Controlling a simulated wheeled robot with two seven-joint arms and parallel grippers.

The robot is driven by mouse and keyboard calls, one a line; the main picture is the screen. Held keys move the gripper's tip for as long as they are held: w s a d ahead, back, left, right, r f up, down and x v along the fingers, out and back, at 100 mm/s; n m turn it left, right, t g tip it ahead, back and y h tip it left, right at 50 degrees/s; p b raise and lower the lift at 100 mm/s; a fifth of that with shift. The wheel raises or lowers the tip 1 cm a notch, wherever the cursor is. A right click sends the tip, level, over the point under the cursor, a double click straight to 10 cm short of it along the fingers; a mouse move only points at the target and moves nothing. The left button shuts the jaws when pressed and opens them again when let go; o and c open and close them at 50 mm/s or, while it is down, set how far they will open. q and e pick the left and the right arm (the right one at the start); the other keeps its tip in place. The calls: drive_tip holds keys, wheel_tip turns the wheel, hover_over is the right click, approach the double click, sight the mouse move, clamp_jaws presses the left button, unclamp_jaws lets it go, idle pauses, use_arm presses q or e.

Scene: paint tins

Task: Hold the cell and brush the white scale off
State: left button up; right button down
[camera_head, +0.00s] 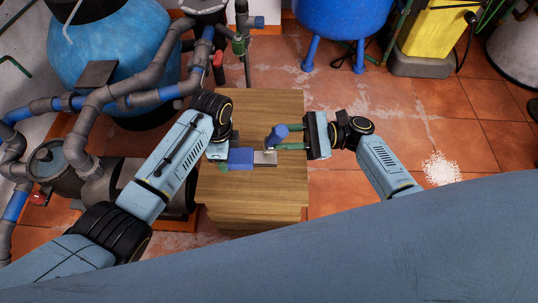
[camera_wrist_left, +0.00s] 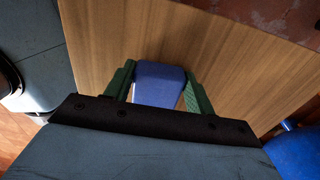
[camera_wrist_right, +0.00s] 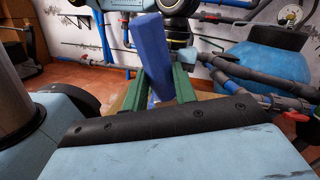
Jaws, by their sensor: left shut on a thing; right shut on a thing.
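The cell shows as a blue block (camera_head: 241,158) lying level over the wooden stand. My left gripper (camera_head: 222,156) is shut on its left end; the left wrist view shows the blue body (camera_wrist_left: 160,84) between both green fingers. A small grey piece (camera_head: 265,158) with a pale edge adjoins the block's right side; I cannot tell whether white scale is on it. My right gripper (camera_head: 291,140) is shut on the brush's blue handle (camera_head: 277,134), which stands tilted just above the grey piece. It also shows in the right wrist view (camera_wrist_right: 153,52). The bristles are not discernible, nor whether they touch.
The wooden stand (camera_head: 262,108) has a bare top at the back and front. Grey and blue pipes (camera_head: 130,98) and a pump crowd the left. A blue barrel (camera_head: 340,18) and a yellow container (camera_head: 438,30) stand behind. White grains (camera_head: 441,169) lie on the tiled floor at right.

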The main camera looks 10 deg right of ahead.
use_arm(q)
drive_tip(key=shift+a+f, duration=0.1)
drive_tip(key=shift+f, duration=0.1)
use_arm(e)
drive_tip(key=shift+w+d, duration=0.2)
drive_tip(key=shift+w, duration=0.45)
drive_tip(key=shift+f, duration=0.3)
use_arm(q)
drive_tip(key=shift+r, duration=0.1)
drive_tip(key=shift+w+r, duration=0.1)
use_arm(e)
drive_tip(key=shift+s+a+r, duration=0.3)
drive_tip(key=shift+s+r, duration=0.55)
drive_tip(key=shift+s, duration=0.2)
drive_tip(key=shift+s+a+r, duration=0.25)
drive_tip(key=shift+s+r, duration=0.6)
drive_tip(key=shift+s, duration=0.15)
use_arm(q)
drive_tip(key=o, duration=1.4)
drive_tip(key=shift+c, duration=0.2)
